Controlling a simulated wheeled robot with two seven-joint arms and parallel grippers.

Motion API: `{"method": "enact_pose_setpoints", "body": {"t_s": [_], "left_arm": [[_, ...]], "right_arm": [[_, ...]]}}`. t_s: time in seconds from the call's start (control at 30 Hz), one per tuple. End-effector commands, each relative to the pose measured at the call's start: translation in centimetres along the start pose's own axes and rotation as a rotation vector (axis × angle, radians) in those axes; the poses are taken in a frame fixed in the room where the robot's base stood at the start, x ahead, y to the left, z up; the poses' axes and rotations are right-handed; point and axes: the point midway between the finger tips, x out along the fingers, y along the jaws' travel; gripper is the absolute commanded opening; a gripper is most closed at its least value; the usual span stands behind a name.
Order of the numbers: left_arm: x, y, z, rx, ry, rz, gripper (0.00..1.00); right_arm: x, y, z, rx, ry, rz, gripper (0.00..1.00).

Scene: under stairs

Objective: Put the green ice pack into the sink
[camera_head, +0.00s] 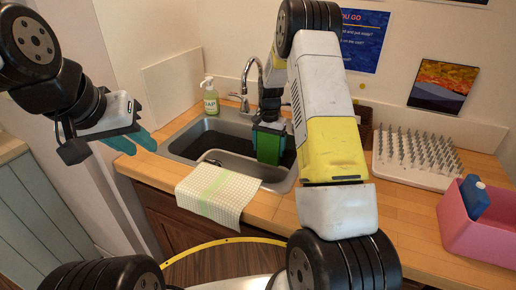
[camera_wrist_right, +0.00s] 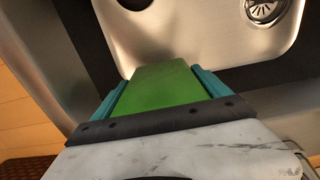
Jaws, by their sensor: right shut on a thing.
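The green ice pack (camera_head: 268,149) is held upright by my right gripper (camera_head: 269,133) over the sink (camera_head: 231,162). In the right wrist view the ice pack (camera_wrist_right: 165,87) sits between the two teal fingers of my right gripper (camera_wrist_right: 163,90), which is shut on it. The steel basin (camera_wrist_right: 215,38) with its drain shows beyond the ice pack. I cannot tell whether the ice pack's lower end touches the sink. My left gripper (camera_head: 134,140) is left of the sink, with its teal fingers apart and nothing seen between them.
A faucet (camera_head: 252,80) and a soap bottle (camera_head: 210,97) stand behind the sink. A checked towel (camera_head: 218,194) hangs over the front edge. A drying rack (camera_head: 416,158) and a pink bin (camera_head: 481,235) with a blue bottle (camera_head: 474,197) are on the right counter.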

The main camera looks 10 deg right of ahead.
Motion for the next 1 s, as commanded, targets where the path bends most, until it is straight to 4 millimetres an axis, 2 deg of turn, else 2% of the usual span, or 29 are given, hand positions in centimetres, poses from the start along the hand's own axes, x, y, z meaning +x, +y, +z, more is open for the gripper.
{"method": "enact_pose_setpoints", "body": {"t_s": [0.17,0.37,0.7,0.73,0.8,1.0], "left_arm": [[0.0,0.0,0.0,0.0,0.0,0.0,0.29],[0.0,0.0,0.0,0.0,0.0,0.0,0.29],[0.0,0.0,0.0,0.0,0.0,0.0,0.29],[0.0,0.0,0.0,0.0,0.0,0.0,0.29],[0.0,0.0,0.0,0.0,0.0,0.0,0.29],[0.0,0.0,0.0,0.0,0.0,0.0,0.29]], "right_arm": [[1.4,0.0,0.0,0.0,0.0,0.0,0.37],[4.1,0.0,0.0,0.0,-0.001,0.0,0.37],[4.4,0.0,0.0,0.0,0.001,-0.001,0.37],[4.5,0.0,0.0,0.0,0.001,-0.001,0.88],[4.4,0.0,0.0,0.0,0.001,-0.001,1.0],[4.4,0.0,0.0,0.0,0.001,-0.001,1.0]]}}
